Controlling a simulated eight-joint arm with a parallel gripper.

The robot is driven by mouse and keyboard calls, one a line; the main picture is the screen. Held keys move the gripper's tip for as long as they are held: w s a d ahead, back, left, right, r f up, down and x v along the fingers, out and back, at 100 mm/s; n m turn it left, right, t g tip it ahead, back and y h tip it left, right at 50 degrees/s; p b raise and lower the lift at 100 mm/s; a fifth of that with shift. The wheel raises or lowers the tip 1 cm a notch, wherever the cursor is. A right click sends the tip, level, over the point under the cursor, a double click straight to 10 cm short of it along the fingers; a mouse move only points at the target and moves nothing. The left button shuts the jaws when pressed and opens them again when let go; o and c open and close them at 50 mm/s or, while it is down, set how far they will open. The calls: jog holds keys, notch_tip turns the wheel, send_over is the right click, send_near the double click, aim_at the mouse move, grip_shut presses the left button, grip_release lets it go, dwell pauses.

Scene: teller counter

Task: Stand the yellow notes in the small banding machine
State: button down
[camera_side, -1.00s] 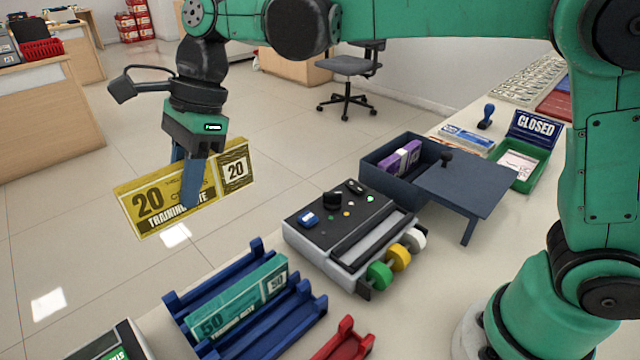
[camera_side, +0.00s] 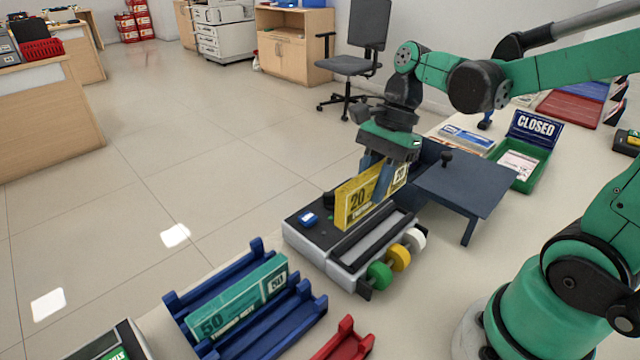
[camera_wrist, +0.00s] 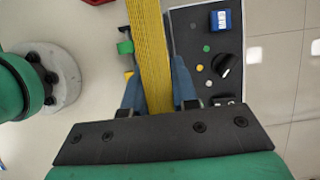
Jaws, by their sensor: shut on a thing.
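The yellow notes (camera_side: 356,202), marked 20, stand on edge in my gripper (camera_side: 376,178), which is shut on them. They are over the small banding machine (camera_side: 312,246), a grey and black box with green, yellow and white rolls on its near right side. In the side view I cannot tell whether their lower edge touches the machine. In the wrist view the notes (camera_wrist: 149,50) run lengthwise between the blue fingers. The machine's control panel (camera_wrist: 206,60) is right of them, and they hide part of the machine.
A blue rack (camera_side: 265,337) holding teal 50 notes (camera_side: 238,298) stands at the front left of the counter. A green tray (camera_side: 527,172) is farther back.

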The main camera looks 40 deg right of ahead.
jog(key=shift+s+d+f, duration=0.3)
jog(key=shift+s+f, duration=0.25)
jog(key=shift+f, duration=1.75)
jog(key=shift+f, duration=1.1)
jog(key=c, duration=0.6)
grip_release()
jog(key=shift+r, duration=0.15)
notch_tip(320, 180, up, 7)
